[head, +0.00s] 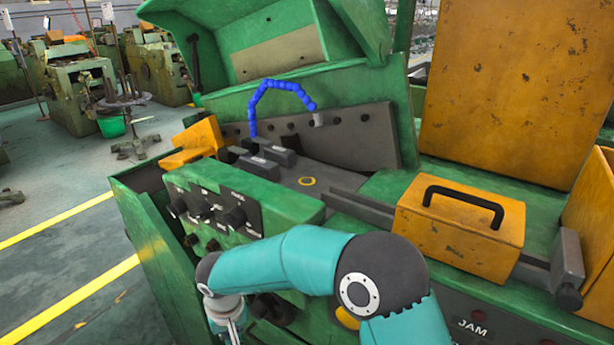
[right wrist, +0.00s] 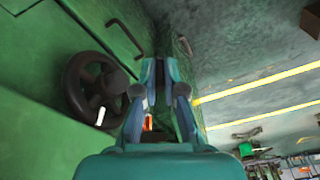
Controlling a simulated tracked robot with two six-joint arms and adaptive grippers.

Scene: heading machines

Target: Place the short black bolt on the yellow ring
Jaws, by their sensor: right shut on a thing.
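The yellow ring (head: 307,181) is a small mark lying on the dark grey bed of the green machine, in the middle of the head view. My right gripper (right wrist: 160,65) points at the side of the machine in the right wrist view. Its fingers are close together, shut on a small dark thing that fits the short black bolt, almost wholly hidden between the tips. In the head view my right arm reaches across to the lower left, and its fingers are cut off below the frame, well away from the ring. My left gripper is not in view.
A yellow box with a black handle (head: 459,222) stands right of the ring. A knobbed green control panel (head: 237,205) and grey blocks (head: 270,160) stand left of it. A blue hose (head: 283,85) arches behind. A black handwheel (right wrist: 92,85) is left of my right gripper.

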